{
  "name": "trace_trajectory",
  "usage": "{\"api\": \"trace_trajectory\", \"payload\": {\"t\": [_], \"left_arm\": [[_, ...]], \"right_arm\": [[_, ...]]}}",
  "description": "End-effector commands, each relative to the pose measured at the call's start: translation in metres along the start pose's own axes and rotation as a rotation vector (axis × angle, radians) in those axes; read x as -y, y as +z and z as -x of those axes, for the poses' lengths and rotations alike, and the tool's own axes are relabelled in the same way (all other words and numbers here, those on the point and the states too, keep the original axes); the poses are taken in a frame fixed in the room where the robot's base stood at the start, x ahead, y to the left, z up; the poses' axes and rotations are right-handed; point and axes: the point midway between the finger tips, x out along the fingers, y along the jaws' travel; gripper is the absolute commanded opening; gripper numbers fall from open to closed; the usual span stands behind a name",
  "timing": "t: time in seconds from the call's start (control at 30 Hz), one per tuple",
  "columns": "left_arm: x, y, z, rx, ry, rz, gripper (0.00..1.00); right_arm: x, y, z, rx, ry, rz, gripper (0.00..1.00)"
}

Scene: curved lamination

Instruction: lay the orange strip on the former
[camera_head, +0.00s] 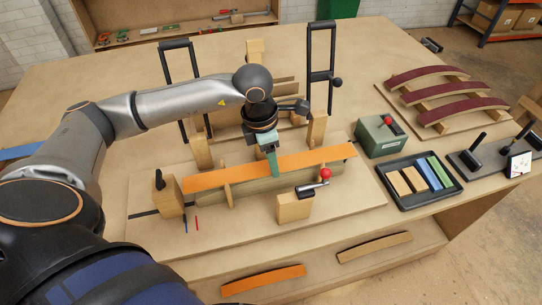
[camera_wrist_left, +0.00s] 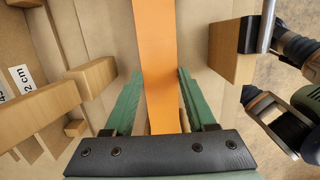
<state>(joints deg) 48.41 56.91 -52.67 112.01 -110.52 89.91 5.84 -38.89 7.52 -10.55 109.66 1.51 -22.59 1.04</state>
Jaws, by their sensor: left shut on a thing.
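The long orange strip (camera_head: 310,158) lies lengthwise over the pale wooden former (camera_head: 262,192) at the middle of the board. I cannot tell whether its underside touches the former along its length. My left gripper (camera_head: 271,163), with green fingers, comes down from above and is shut on the strip near its middle. In the left wrist view the strip (camera_wrist_left: 157,60) runs between the two green fingers (camera_wrist_left: 155,98). A thin upright wooden piece (camera_head: 227,190) stands in front of the strip's left part. My right gripper is not in view.
Wooden blocks (camera_head: 293,208) and a red-knobbed clamp (camera_head: 318,186) stand around the former. Tall black clamp frames (camera_head: 321,70) rise behind it. A green box (camera_head: 380,138) and a black tray (camera_head: 437,198) are at the right. Another orange strip (camera_head: 263,281) lies below the front edge.

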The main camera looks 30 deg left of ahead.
Motion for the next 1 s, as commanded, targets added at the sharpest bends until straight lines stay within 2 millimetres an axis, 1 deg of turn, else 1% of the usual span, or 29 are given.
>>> {"api": "trace_trajectory", "payload": {"t": [0.27,0.6,0.63,0.87,1.0], "left_arm": [[0.000,0.000,-0.002,0.001,0.000,-0.001,0.03],[0.000,-0.002,-0.012,0.001,0.000,-0.001,0.03],[0.000,-0.001,-0.010,0.001,0.000,-0.001,0.59],[0.000,-0.001,-0.010,0.001,0.000,-0.001,0.85],[0.000,-0.002,-0.010,0.001,0.000,-0.001,0.86]], "right_arm": [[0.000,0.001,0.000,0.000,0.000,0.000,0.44],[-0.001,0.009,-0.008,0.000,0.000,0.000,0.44],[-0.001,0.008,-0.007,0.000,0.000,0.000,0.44],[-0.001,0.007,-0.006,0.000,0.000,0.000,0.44],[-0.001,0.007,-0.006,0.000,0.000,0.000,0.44]]}}
